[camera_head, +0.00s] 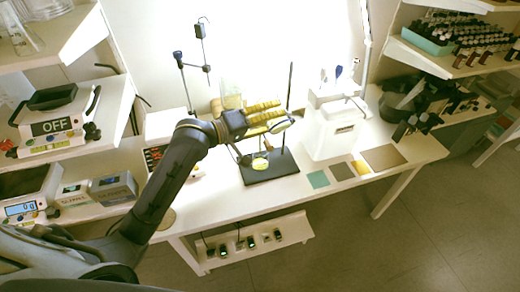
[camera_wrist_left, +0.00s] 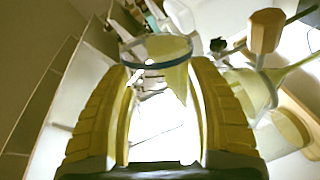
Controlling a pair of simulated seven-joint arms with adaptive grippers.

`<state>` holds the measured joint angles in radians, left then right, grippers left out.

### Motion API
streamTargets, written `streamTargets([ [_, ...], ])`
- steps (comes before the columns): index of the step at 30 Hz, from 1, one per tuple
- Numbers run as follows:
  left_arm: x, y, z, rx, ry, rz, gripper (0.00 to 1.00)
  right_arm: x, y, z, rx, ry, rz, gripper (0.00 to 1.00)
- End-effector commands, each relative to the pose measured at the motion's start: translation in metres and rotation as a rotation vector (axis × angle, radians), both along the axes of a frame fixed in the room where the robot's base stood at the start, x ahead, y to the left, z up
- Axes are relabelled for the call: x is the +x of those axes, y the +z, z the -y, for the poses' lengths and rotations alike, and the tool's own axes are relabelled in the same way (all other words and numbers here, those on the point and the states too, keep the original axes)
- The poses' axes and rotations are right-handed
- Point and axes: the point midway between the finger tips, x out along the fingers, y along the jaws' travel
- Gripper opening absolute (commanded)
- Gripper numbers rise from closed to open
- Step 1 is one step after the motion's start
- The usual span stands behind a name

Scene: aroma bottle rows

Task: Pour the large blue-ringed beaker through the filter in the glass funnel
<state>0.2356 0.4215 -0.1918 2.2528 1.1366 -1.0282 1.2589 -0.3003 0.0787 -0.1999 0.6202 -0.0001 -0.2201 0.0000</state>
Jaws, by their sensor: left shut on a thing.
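My left gripper (camera_head: 262,114), with ribbed yellow fingers, is shut on the blue-ringed beaker and holds it above the table, beside the stand. In the left wrist view the beaker's blue ring (camera_wrist_left: 160,64) shows beyond the yellow fingers, with pale yellow-green matter behind the glass. In the head view the fingers hide most of the beaker (camera_head: 281,126). A pale glass vessel, apparently the funnel (camera_wrist_left: 252,90), is at the right of the wrist view, close to the right finger. The filter cannot be made out. My right gripper is not in view.
The black stand base (camera_head: 270,168) has an upright rod (camera_head: 290,85) close to my gripper and a yellow spot above it. A white machine (camera_head: 333,125) stands to the right. Coloured mats (camera_head: 342,171) lie at the front. A thin jointed stand (camera_head: 188,80) is behind my arm.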

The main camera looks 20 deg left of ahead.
Motion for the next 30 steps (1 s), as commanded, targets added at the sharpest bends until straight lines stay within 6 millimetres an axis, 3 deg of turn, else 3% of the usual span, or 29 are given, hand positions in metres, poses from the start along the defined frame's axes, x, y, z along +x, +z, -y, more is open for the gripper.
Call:
streamTargets([
  [30,0.0003,0.0032,-0.0003,-0.030,0.000,-0.030,0.19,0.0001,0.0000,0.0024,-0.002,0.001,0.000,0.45],
])
